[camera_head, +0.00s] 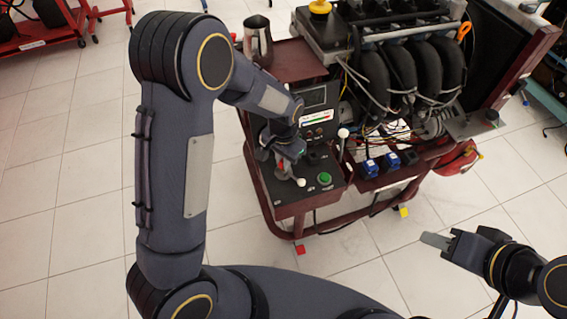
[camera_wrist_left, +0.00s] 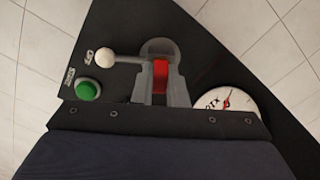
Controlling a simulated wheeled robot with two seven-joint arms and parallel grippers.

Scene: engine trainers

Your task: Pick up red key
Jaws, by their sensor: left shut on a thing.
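The red key (camera_wrist_left: 160,76) shows in the left wrist view as a red piece between the two grey fingers of my left gripper (camera_wrist_left: 163,88). The fingers are shut on it, over the black control panel (camera_wrist_left: 120,88), and hide part of it.
A green button (camera_wrist_left: 88,89) and a white-knobbed lever (camera_wrist_left: 104,58) are left of the fingers in the wrist view. A round white gauge (camera_wrist_left: 226,103) is to their right. The engine (camera_head: 405,75) stands behind the panel. Tiled floor in front is clear.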

